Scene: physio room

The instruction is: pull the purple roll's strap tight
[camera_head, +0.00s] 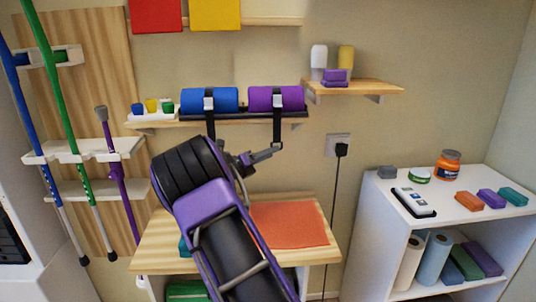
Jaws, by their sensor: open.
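The purple roll (262,97) lies on the wall shelf, to the right of a blue roll (184,100). Its black strap (278,124) passes over its front, with a light buckle near the top, and hangs below the shelf edge. My gripper (274,151) is below the shelf, close to the lower end of this strap. It is open. At this size I cannot tell whether the strap end lies between the fingers or just beside them. The blue roll's own strap (209,125) hangs down behind my arm.
A wooden table with an orange mat (290,224) stands below. A small shelf (355,87) with bottles and purple blocks is at the upper right. A black cord hangs from the wall socket (339,146). Crutches (62,90) are at left, a white cabinet (385,220) at right.

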